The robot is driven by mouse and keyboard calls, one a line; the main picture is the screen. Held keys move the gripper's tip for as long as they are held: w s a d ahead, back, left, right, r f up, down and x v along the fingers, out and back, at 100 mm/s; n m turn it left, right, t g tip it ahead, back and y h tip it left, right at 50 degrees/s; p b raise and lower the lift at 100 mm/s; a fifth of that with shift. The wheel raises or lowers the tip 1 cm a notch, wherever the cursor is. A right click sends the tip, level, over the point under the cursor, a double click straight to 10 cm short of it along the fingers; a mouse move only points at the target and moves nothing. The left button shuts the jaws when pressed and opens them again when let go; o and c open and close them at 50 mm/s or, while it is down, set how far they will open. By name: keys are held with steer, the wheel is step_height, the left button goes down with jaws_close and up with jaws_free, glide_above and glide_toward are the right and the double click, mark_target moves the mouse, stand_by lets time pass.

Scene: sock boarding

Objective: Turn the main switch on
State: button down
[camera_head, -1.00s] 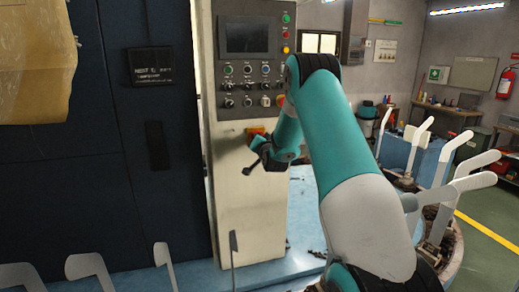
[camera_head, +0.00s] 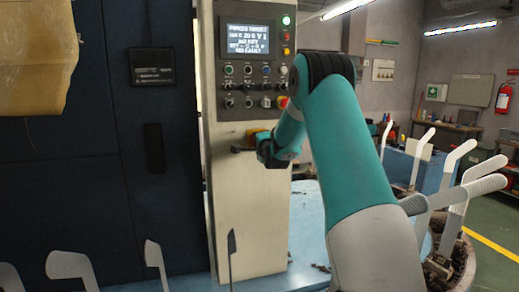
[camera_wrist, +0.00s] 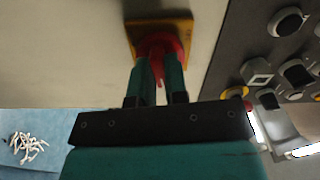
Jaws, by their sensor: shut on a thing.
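The main switch is a red rotary handle (camera_wrist: 158,48) on a square yellow plate (camera_wrist: 178,26). The plate (camera_head: 256,131) also shows on the pale front of the control cabinet (camera_head: 247,195), below the button panel, partly behind my arm. My gripper (camera_wrist: 159,78) has its two teal fingers closed on the red handle, one on each side. In the head view my gripper (camera_head: 252,150) is at the switch, and the handle is hidden behind it. The cabinet screen (camera_head: 248,38) is lit with text.
A panel of knobs and buttons (camera_wrist: 285,55) is close to the gripper, with a red stop button on a yellow ring (camera_wrist: 237,93) beside it. A green lamp (camera_head: 286,20) glows at the panel's top. White sock boards (camera_head: 455,165) stand at the right.

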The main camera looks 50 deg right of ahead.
steer(key=shift+s+d+f+m+b, duration=0.1)
steer(key=shift+m+b, duration=0.3)
steer(key=shift+m, duration=0.5)
steer(key=c, duration=1.1)
jaws_free()
steer(key=shift+c, duration=0.2)
steer(key=b+v, duration=0.6)
steer(key=v, duration=1.1)
steer(key=shift+s, duration=0.25)
steer(key=shift+w, duration=0.1)
